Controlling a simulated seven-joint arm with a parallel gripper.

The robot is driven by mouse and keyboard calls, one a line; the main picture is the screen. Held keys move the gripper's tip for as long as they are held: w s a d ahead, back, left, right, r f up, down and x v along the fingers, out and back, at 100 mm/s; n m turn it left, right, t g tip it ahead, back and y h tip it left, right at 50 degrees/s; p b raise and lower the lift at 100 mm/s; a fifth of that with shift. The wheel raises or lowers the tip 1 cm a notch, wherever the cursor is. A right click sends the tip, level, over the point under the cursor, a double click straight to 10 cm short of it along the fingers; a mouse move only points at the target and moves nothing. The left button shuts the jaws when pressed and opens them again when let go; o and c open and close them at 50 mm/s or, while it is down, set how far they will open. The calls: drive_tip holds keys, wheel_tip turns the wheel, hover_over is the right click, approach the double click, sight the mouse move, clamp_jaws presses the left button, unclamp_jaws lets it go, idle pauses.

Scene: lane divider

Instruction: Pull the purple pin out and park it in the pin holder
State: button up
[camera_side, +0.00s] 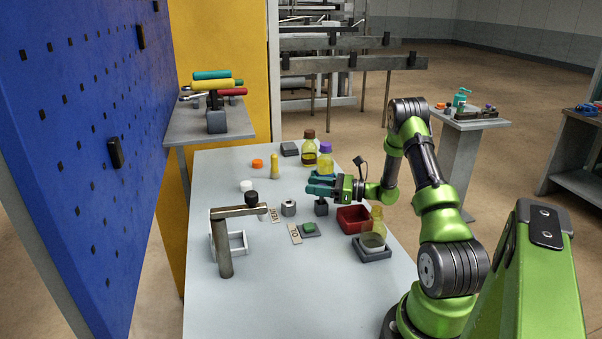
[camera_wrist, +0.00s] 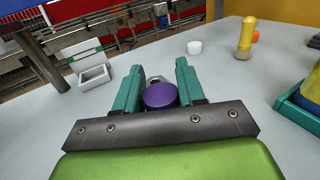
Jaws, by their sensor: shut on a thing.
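My gripper (camera_side: 320,186) reaches in low from the right over the table, its teal fingers level. In the wrist view the round purple head of the pin (camera_wrist: 160,96) sits between the two fingers, which are shut on it. The pin's shaft is hidden below its head. A small dark grey block (camera_side: 321,208) is directly under the fingers in the side view; I cannot tell whether the pin is in it. A grey collar-like block with a hole (camera_side: 288,209) stands just left of the fingers; I cannot tell for certain which is the pin holder.
A red bin (camera_side: 353,219) and a grey base with a cup (camera_side: 372,245) are at the right. A metal post with an arm (camera_side: 223,247) and a white frame (camera_side: 237,243) are at the front left. A green button (camera_side: 309,228) lies in front.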

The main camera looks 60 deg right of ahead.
drive_tip(key=shift+f, duration=0.45)
drive_tip(key=o, duration=1.1)
drive_tip(key=shift+o, duration=0.2)
drive_tip(key=v, duration=1.7)
drive_tip(key=shift+w, duration=0.1)
